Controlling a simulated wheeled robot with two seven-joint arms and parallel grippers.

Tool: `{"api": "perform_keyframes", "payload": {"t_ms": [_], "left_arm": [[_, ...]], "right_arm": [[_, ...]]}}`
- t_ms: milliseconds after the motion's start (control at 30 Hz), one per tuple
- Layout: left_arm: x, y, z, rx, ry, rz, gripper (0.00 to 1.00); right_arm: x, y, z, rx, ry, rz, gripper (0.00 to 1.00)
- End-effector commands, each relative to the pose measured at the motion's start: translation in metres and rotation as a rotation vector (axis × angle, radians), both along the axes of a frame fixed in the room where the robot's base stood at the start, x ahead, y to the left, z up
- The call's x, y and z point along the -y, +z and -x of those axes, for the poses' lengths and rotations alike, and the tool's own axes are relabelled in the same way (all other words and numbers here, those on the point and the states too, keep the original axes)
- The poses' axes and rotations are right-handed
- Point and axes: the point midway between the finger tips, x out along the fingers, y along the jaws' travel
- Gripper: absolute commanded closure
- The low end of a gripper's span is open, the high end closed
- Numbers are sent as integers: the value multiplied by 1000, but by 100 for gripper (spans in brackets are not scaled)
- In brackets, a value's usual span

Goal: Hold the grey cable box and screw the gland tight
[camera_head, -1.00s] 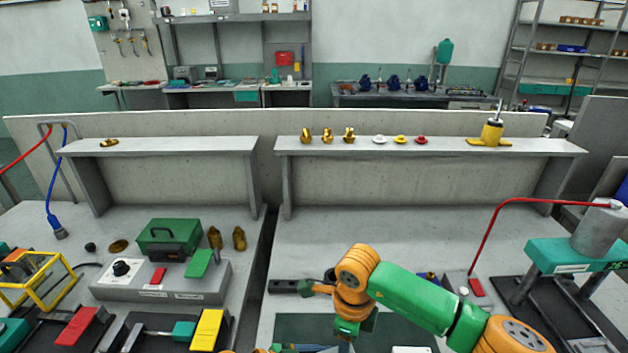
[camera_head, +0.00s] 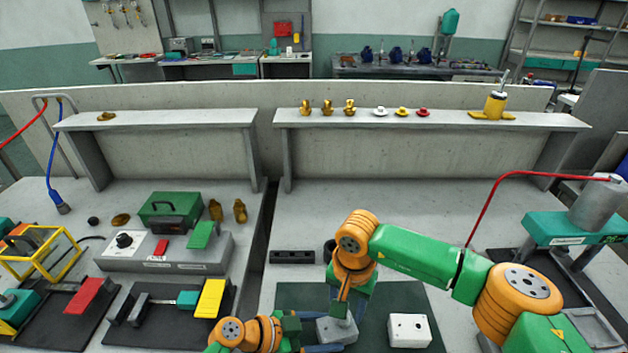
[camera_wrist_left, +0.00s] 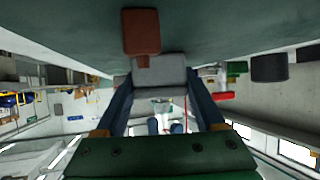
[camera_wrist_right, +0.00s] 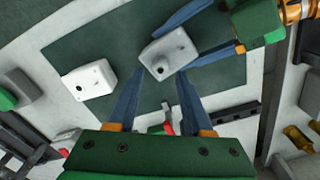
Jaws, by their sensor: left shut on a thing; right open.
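The grey cable box (camera_head: 337,331) is above the dark green mat, clamped between the blue fingers of my left gripper (camera_head: 322,344). The right wrist view shows the box (camera_wrist_right: 168,50) with a small dark round spot on one face. In the left wrist view the box (camera_wrist_left: 159,72) sits between the fingertips. My right gripper (camera_wrist_right: 158,92) is open, with nothing between its fingers; its fingertips are close to the box. In the head view its arm reaches down over the box and partly hides it. I cannot make out the gland for certain.
A white box with a dark hole (camera_head: 408,330) lies on the mat (camera_head: 300,292), right of the grey box. A black slotted strip (camera_head: 292,257) lies behind the mat. A teal-topped stand (camera_head: 560,229) is at right. Brass fittings and coloured caps (camera_head: 401,112) stand on the shelf.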

Motion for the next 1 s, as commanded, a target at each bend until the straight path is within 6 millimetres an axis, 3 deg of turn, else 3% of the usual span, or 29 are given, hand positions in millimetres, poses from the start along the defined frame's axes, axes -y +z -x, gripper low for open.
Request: {"api": "perform_keyframes", "payload": {"t_ms": [433, 1000], "left_arm": [[0, 0, 0, 0, 0, 0, 60], [0, 0, 0, 0, 0, 0, 60]], "right_arm": [[-1, -2, -1, 0, -4, 0, 50], [0, -33, -1, 0, -5, -1, 50]]}}
